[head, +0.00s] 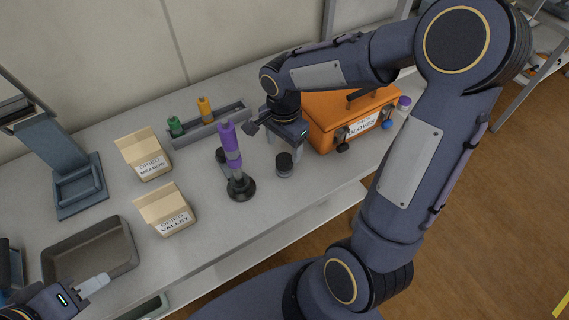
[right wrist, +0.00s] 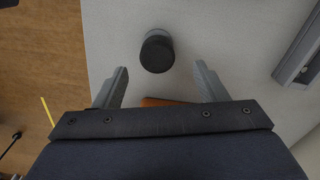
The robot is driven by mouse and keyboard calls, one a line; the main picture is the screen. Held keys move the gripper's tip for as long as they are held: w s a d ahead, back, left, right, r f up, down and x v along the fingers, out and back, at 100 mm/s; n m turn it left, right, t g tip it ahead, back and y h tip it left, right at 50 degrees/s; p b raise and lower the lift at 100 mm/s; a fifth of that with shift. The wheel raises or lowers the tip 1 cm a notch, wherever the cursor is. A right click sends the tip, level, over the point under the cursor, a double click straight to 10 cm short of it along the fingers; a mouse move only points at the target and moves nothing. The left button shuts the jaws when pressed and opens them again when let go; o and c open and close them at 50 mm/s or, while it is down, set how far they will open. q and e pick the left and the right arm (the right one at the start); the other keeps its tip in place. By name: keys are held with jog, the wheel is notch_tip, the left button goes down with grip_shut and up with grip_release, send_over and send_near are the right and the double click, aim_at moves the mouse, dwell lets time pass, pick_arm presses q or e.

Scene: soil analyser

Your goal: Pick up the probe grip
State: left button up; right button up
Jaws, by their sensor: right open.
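The purple probe grip (head: 231,146) stands upright in a round black base (head: 240,188) on the bench. My right gripper (head: 272,138) is open and empty, to the right of the grip and apart from it, above the bench. In the right wrist view its two fingers (right wrist: 161,76) are spread, with a dark-lidded jar (right wrist: 157,52) just beyond the tips. The same jar (head: 284,165) shows in the head view. The grip is not in the right wrist view. My left gripper (head: 92,286) is at the lower left, only partly in view, with a pale finger showing.
An orange glove box (head: 335,110) stands right of the gripper. A grey rack (head: 210,124) with green and orange pieces lies behind the grip. Two paper sample boxes (head: 150,168) (head: 168,221) and a dark tray (head: 127,262) are left.

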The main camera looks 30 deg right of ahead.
aim_at(285, 158)
notch_tip(285, 158, down, 7)
jog(key=shift+s+d+f, duration=0.1)
jog(key=shift+s, duration=0.05)
jog(key=shift+c, duration=0.5)
jog(key=c, duration=1.3)
jog(key=shift+r, duration=0.2)
